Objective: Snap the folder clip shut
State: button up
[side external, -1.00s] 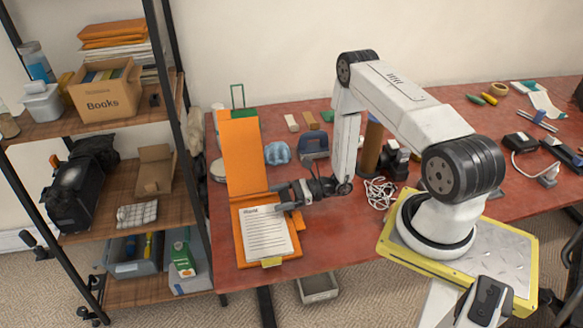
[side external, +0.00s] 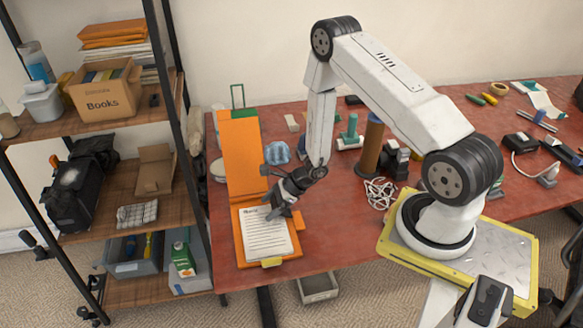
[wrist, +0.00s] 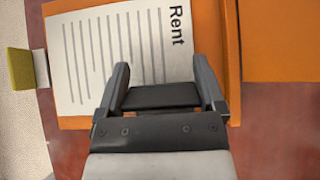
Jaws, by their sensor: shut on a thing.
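An orange folder (side external: 242,152) lies open at the left end of the red table, and its lower half bears a white sheet headed "Rent" (side external: 266,238). In the wrist view, the sheet (wrist: 110,52) and the folder's orange edge (wrist: 207,30) show beyond my gripper (wrist: 160,66). My gripper (side external: 271,212) is at the upper right of the sheet, tipped down over it. Its two fingers stand apart with a dark bar (wrist: 160,97) between them; I take this as the folder clip, gripped. The clip's other parts are hidden or too small to tell.
A yellow tab (side external: 271,262) sticks out at the folder's front edge. A blue object (side external: 277,153), a brown cylinder (side external: 370,150) and a white cable coil (side external: 379,192) stand or lie behind and to the right. A shelf rack (side external: 182,130) stands close at left. The table's front middle is clear.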

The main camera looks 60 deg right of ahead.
jog(key=shift+a+f+g+h, duration=0.1)
jog(key=shift+f+g+h, duration=0.05)
jog(key=shift+g+h, duration=0.15)
jog(key=o, duration=1)
jog(key=shift+c, duration=0.2)
jog(key=shift+v, duration=3.9)
